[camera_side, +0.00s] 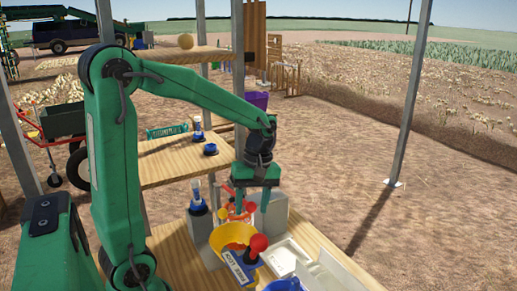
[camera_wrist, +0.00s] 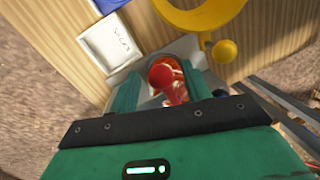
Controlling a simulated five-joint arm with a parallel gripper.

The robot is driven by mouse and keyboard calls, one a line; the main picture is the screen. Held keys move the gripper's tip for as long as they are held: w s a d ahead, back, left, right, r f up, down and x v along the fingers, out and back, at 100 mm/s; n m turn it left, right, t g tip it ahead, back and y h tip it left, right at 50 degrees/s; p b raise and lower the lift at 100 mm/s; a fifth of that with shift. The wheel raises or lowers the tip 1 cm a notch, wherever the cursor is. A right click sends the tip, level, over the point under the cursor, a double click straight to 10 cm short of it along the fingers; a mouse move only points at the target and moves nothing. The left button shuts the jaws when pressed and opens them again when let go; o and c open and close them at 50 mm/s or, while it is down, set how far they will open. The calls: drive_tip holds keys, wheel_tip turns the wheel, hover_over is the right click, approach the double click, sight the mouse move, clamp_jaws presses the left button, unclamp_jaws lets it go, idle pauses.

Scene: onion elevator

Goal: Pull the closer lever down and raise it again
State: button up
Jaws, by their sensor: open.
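My gripper (camera_side: 254,205) points down in the side view, its green fingers apart above the end of the wooden bench. In the wrist view, a red-knobbed lever (camera_wrist: 160,75) shows between the open fingertips (camera_wrist: 162,85). I cannot tell whether a finger touches it. In the side view, orange-red parts (camera_side: 224,212) show by the fingers, partly hidden. A second lever with a big red ball (camera_side: 258,243) stands nearer the side camera, beside a blue-and-white label (camera_side: 239,266). Which lever the task means is not clear from the pictures.
A yellow bowl-like ring (camera_side: 230,241) stands in front of the fingers; the wrist view shows it with a yellow ball (camera_wrist: 224,51). A white labelled tray (camera_wrist: 110,42) lies to the left there. Grey blocks (camera_side: 272,213) stand close by. A metal post (camera_side: 408,100) rises at right.

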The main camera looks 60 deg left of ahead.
wheel_tip(320, 180, up, 8)
drive_tip(key=w, duration=0.1)
drive_tip(key=shift+w+a+f, duration=0.15)
idle(0.4)
drive_tip(key=shift+a, duration=0.15)
drive_tip(key=c, duration=0.3)
drive_tip(key=shift+a+f+n, duration=0.25)
drive_tip(key=shift+a+n, duration=0.2)
drive_tip(key=shift+n, duration=0.15)
drive_tip(key=shift+a+f+n, duration=0.2)
drive_tip(key=shift+a+n, duration=0.25)
drive_tip(key=shift+n, duration=0.15)
drive_tip(key=shift+c, duration=0.2)
drive_tip(key=shift+f, duration=0.1)
drive_tip(key=shift+s+f, duration=0.25)
drive_tip(key=shift+f, duration=1)
drive_tip(key=shift+s+f, duration=0.3)
drive_tip(key=shift+f, duration=0.95)
drive_tip(key=shift+s+f, duration=0.25)
drive_tip(key=shift+f, duration=1)
drive_tip(key=shift+c, duration=0.2)
clamp_jaws()
